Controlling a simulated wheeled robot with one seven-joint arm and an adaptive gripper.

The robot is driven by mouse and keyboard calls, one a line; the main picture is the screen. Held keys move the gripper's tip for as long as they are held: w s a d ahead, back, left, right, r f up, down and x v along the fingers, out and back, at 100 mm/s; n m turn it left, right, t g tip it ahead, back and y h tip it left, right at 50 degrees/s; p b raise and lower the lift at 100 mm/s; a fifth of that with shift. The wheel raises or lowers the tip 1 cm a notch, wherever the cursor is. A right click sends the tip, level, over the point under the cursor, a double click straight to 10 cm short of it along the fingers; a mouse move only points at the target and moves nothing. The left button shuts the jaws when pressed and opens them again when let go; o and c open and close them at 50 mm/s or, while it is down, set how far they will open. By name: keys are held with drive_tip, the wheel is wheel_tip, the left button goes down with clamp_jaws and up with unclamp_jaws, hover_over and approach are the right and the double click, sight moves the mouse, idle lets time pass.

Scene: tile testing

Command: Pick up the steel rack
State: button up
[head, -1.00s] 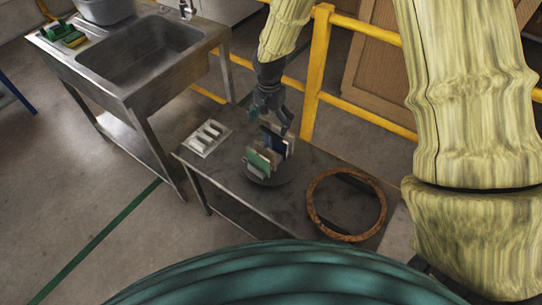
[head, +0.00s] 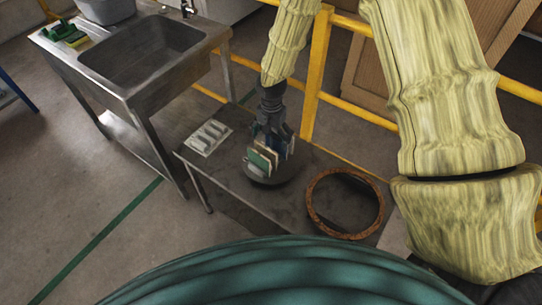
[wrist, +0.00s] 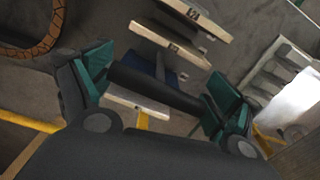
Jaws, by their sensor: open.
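The steel rack seems to be the tile holder with a dark round base (head: 284,180) on the low table. Several thin tiles stand in it, including a green-faced tile (head: 262,157). My gripper (head: 273,140) is open and points down at the back of the tiles, partly hiding the rack. In the wrist view, the teal-padded fingers of my gripper (wrist: 158,88) stand apart, with a dark bar (wrist: 140,80) and tile edges (wrist: 168,43) showing between and beyond them. I cannot tell whether either finger touches the bar.
A pale panel with several grey bars (head: 208,137) lies left of the rack on the dark table (head: 232,178). A brown ring (head: 313,212) lies to its right. A steel sink (head: 152,50) stands at the left. A yellow rail (head: 318,75) runs behind the table.

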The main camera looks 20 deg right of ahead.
drive_tip(key=c, duration=1.5)
drive_tip(key=shift+c, duration=0.7)
drive_tip(key=shift+r, duration=0.15)
